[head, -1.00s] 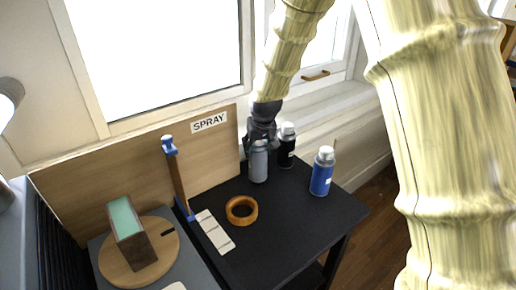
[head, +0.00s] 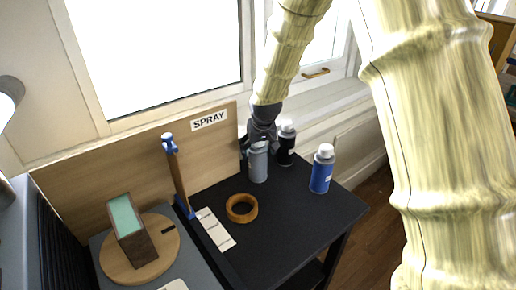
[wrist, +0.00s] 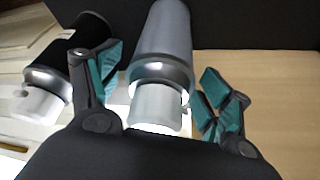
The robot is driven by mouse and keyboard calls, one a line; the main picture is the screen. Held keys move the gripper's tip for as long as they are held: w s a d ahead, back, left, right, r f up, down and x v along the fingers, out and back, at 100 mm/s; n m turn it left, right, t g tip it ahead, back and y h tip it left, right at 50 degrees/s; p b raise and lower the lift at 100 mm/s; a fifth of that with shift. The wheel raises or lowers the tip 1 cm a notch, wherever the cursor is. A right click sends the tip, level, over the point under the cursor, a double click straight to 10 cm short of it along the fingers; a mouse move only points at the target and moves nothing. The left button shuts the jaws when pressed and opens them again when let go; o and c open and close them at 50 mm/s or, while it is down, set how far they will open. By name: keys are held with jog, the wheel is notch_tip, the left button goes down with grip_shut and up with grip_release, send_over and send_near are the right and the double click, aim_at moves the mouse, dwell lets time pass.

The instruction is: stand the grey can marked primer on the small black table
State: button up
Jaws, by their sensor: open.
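The grey can (head: 258,168) stands upright on the small black table (head: 285,222), near the wooden back board. It also shows in the wrist view (wrist: 165,45), its white cap toward me; no primer marking is readable. My gripper (head: 259,146) is above and around the top of the can. In the wrist view my gripper (wrist: 160,92) is open, one teal-padded finger on each side of the can's shoulder and cap, with a gap visible on both sides.
A black can (head: 286,147) stands close to the right of the grey can, and a blue can (head: 322,170) further right. A wooden ring (head: 241,208), a pale strip (head: 216,229) and a blue-ended clamp (head: 179,178) are at left. The table's front right is clear.

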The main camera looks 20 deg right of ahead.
jog(key=b+v, duration=0.2)
jog(key=v, duration=1)
jog(key=shift+r, duration=0.2)
